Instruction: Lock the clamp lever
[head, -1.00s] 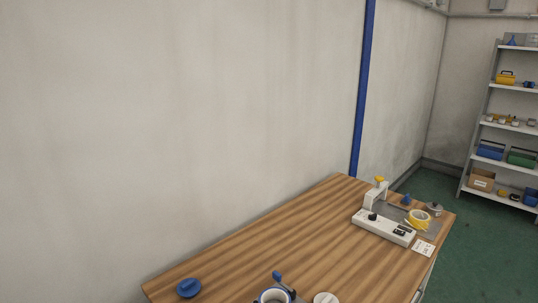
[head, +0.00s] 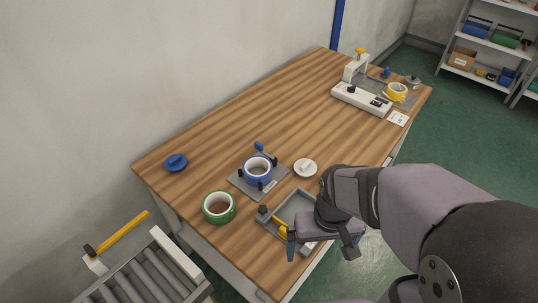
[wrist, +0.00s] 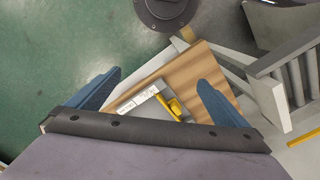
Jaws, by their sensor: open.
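A lever with a blue knob (head: 259,146) stands up at the back of a grey fixture plate (head: 240,187); I take it as the clamp lever, and its exact position is hard to tell. A blue tape roll (head: 258,169) sits on the plate between small black posts. My gripper (head: 320,250) is open and empty, with its blue fingers apart, near the front edge of the table. It is well to the front right of the lever. In the wrist view my gripper (wrist: 160,76) points toward the grey tray and table edge; the lever is not visible there.
A grey tray (head: 272,229) holding a yellow-handled item (head: 280,227) lies close to my gripper. A white machine (head: 362,98) stands at the back right. The table's middle is clear.

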